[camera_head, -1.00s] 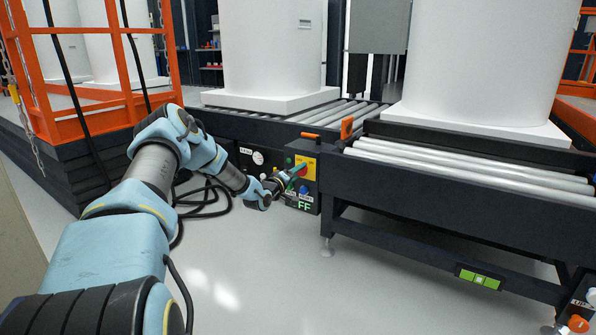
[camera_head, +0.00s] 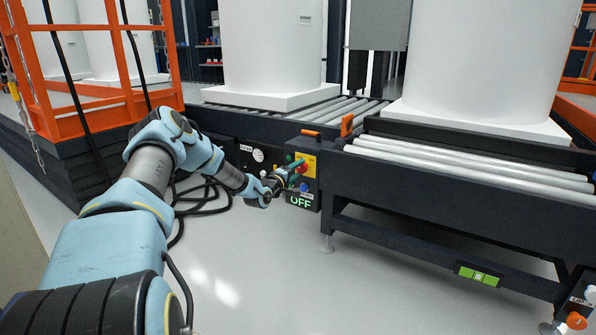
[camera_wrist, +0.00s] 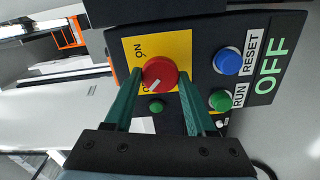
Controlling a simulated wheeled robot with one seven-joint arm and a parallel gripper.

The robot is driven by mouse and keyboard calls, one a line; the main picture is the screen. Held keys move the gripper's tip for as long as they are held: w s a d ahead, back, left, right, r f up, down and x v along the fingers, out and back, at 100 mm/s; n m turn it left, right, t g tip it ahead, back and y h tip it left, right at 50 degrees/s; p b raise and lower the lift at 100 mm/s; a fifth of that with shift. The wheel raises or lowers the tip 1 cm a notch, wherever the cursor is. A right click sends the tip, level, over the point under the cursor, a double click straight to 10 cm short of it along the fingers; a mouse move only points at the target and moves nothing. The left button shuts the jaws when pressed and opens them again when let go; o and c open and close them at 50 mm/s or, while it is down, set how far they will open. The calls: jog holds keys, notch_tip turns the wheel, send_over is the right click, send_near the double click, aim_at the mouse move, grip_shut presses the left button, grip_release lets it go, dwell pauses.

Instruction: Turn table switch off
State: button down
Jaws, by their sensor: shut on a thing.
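The control box has a yellow plate (camera_wrist: 184,43) with a round red switch knob (camera_wrist: 159,72). An ON label is beside the knob, and a second label is mostly hidden behind it. The green fingers of my gripper (camera_wrist: 160,76) lie on either side of the knob, shut on it. In the head view my gripper (camera_head: 294,172) reaches the front of the box, and its fingers partly cover the knob. A sign reading OFF (camera_wrist: 270,72) is lit green on the box; it also shows in the head view (camera_head: 301,201).
A blue RESET button (camera_wrist: 227,60) and a green RUN button (camera_wrist: 221,99) sit close to my fingers. The roller conveyor (camera_head: 440,163) carries large white tanks (camera_head: 480,60). Orange railings (camera_head: 95,75) stand at left.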

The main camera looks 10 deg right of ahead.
jog(key=shift+c, duration=1.1)
grip_release()
jog(key=p+v, duration=0.3)
jog(key=v, duration=0.7)
jog(key=shift+s+a+p, duration=0.3)
jog(key=shift+p, duration=0.1)
